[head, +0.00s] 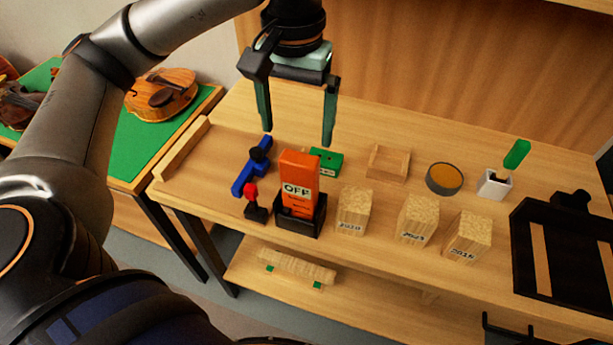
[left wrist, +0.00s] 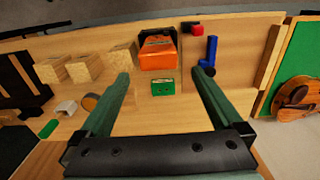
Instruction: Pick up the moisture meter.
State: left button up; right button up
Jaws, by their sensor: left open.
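The orange moisture meter (head: 299,175) stands upright in a black holder (head: 290,222) near the front edge of the bench, and its display reads "OFF". In the left wrist view the meter (left wrist: 158,57) shows at top centre, beyond the fingertips. My left gripper (head: 298,138) is open and empty, pointing down above the bench, behind and above the meter. Its fingers (left wrist: 160,74) are spread wide in the left wrist view and touch nothing that I can see. My right gripper is not in view.
A small green box (head: 327,160) sits just behind the meter. A wooden tray (head: 388,162) and round tin (head: 444,179) lie behind.

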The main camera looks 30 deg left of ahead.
aim_at(300, 174)
pick_arm(q)
notch_tip(300, 174, down, 6)
jog(key=shift+s+d+f+b, duration=0.1)
jog(key=shift+f+b, duration=0.1)
jog(key=shift+b, duration=0.4)
jog(key=shift+f+p, duration=0.45)
jog(key=shift+f, duration=2.25)
jog(key=shift+c, duration=0.2)
jog(key=shift+w+r, duration=0.1)
jog(key=shift+w, duration=0.1)
jog(key=c, duration=1.4)
jog(key=shift+c, duration=0.2)
